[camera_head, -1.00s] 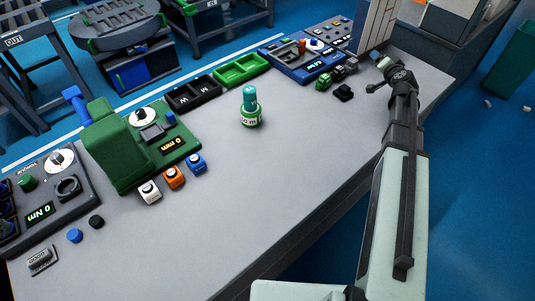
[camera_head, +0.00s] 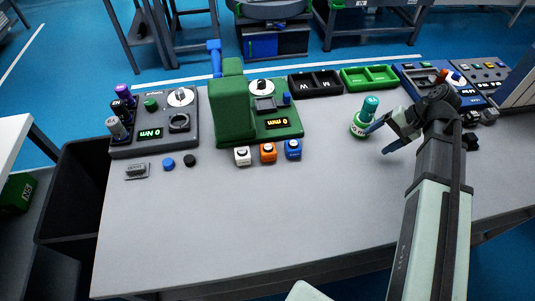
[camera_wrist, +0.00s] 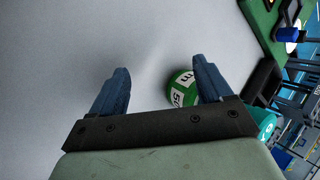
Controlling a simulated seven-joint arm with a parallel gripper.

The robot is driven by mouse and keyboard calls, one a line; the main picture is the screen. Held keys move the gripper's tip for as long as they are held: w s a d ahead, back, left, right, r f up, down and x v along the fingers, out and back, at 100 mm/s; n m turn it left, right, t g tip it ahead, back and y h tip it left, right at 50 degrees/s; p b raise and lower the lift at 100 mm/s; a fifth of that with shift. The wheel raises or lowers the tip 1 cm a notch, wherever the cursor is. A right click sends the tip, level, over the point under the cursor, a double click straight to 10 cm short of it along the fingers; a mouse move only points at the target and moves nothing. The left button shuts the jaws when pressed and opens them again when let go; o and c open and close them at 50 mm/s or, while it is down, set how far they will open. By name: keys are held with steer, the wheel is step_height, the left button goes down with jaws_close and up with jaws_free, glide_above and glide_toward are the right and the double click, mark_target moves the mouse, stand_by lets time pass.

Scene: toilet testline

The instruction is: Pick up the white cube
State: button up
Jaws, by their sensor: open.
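The white cube (camera_head: 242,155) sits on the grey table in front of the green press, at the left end of a row with an orange cube (camera_head: 268,152) and a blue cube (camera_head: 293,149). My gripper (camera_head: 376,139) is open and empty above the table, well to the right of the white cube. The white cube does not show in the wrist view.
A green and teal bottle-like object (camera_head: 362,122) stands close to my gripper; its green base (camera_wrist: 182,88) shows beside the right finger. The green press (camera_head: 233,105) rises behind the cubes. The front middle of the table (camera_head: 270,210) is clear.

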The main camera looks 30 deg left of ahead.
steer(key=s+a+r+m+h, duration=0.1)
steer(key=s+a+r+m, duration=0.1)
steer(key=s+a, duration=0.45)
steer(key=s+a+r+m+h, duration=0.1)
steer(key=s+a+r+m, duration=0.15)
steer(key=a, duration=0.75)
steer(key=m, duration=0.5)
glide_toward(244, 150)
steer(key=shift+h, duration=0.3)
steer(key=shift+a+x, duration=0.1)
steer(key=shift+x, duration=2.8)
steer(key=shift+a+x, duration=0.15)
steer(key=shift+x, duration=2.75)
steer(key=shift+r, duration=0.1)
steer(key=c, duration=1.1)
